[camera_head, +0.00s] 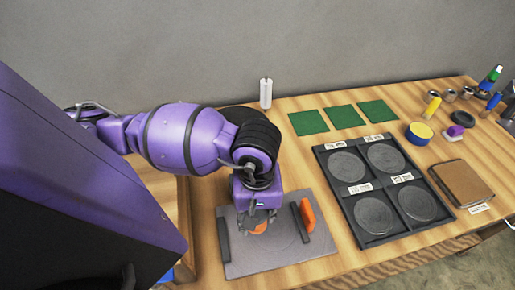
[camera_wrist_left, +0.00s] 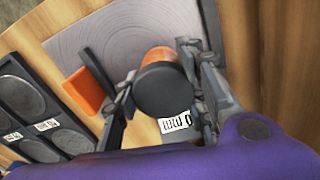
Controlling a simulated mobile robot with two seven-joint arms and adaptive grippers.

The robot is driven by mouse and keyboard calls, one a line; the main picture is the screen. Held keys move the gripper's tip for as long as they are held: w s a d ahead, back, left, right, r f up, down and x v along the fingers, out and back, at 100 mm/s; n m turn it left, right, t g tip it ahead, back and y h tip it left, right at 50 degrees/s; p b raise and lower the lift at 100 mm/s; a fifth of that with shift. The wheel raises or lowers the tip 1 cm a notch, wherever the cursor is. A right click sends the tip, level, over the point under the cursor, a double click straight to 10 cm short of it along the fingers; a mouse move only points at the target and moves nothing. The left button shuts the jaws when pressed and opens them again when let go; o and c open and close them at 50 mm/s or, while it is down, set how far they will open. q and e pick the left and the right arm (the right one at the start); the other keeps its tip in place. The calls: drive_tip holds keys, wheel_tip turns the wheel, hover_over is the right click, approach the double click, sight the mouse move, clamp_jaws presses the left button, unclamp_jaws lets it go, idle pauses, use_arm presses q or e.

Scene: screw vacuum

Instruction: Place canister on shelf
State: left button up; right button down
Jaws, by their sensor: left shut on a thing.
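The canister (camera_wrist_left: 162,88) is orange with a dark round end facing the camera in the left wrist view. My left gripper (camera_wrist_left: 165,100) is shut on it, with a finger on each side. In the head view the gripper (camera_head: 258,218) points down over the grey plate (camera_head: 285,258), and only a little orange of the canister (camera_head: 258,229) shows between the fingers. Whether the canister touches the plate cannot be told. No shelf can be made out clearly. My right gripper is not in view.
Two dark bars and an orange block (camera_head: 307,215) stand on the plate. A black tray (camera_head: 352,205) with round recesses lies to the right. Green squares (camera_head: 343,117), a white cylinder (camera_head: 266,93), a brown box (camera_head: 462,182) and a yellow-topped round object (camera_head: 420,131) occupy the table.

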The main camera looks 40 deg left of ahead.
use_arm(q)
drive_tip(key=shift+f, duration=2.55)
drive_tip(key=shift+f, duration=0.3)
drive_tip(key=o, duration=1.3)
drive_tip(key=shift+r, duration=0.1)
drive_tip(key=shift+o, duration=0.2)
